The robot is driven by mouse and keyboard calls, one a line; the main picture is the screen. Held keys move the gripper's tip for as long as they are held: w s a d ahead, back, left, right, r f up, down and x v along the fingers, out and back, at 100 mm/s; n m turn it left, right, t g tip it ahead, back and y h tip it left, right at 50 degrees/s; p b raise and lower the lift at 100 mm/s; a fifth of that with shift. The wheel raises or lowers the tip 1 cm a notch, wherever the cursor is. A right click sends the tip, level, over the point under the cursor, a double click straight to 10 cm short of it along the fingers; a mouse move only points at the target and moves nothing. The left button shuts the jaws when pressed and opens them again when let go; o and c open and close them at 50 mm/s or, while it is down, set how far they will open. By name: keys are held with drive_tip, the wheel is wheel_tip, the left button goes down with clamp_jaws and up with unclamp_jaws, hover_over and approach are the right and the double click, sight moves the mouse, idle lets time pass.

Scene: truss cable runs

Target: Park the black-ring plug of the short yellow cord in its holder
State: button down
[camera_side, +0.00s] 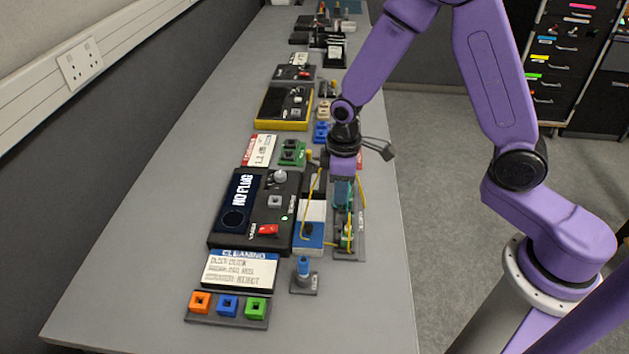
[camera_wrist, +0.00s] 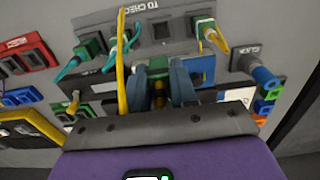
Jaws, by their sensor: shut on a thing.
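My gripper (camera_wrist: 162,88) points down over the right side of the bench, and it also shows in the side view (camera_side: 343,178). It is shut on a small plug (camera_wrist: 158,92) with yellow showing between the fingers; a green part is visible just beyond. I cannot make out a black ring. A yellow cord (camera_wrist: 121,65) runs past the left finger; in the side view yellow cord (camera_side: 310,200) hangs from near the gripper to the blue-and-white box (camera_side: 309,240). Which holder belongs to this plug I cannot tell. The grey TO CHECK rack (camera_wrist: 185,42) has an empty dark square socket (camera_wrist: 162,30).
The TO CHECK rack also carries teal-cord plugs (camera_wrist: 80,52) and a yellow plug (camera_wrist: 212,36). A blue plug (camera_wrist: 262,76) stands at the right. In the side view, a black tester (camera_side: 252,240) reads NO PLUG. The bench's left side (camera_side: 150,200) is clear.

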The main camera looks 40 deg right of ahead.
drive_tip(key=shift+s+d+f, duration=0.15)
drive_tip(key=shift+s+f, duration=0.15)
drive_tip(key=shift+f, duration=0.7)
drive_tip(key=shift+s+d+f, duration=0.2)
drive_tip(key=shift+s+f, duration=0.1)
drive_tip(key=shift+f, duration=0.65)
drive_tip(key=shift+s+d+f, duration=0.15)
drive_tip(key=shift+s+f, duration=0.15)
drive_tip(key=shift+f, duration=0.7)
drive_tip(key=shift+f, duration=0.8)
idle(0.7)
drive_tip(key=c, duration=0.8)
unclamp_jaws()
drive_tip(key=shift+r, duration=2.5)
drive_tip(key=shift+r, duration=2)
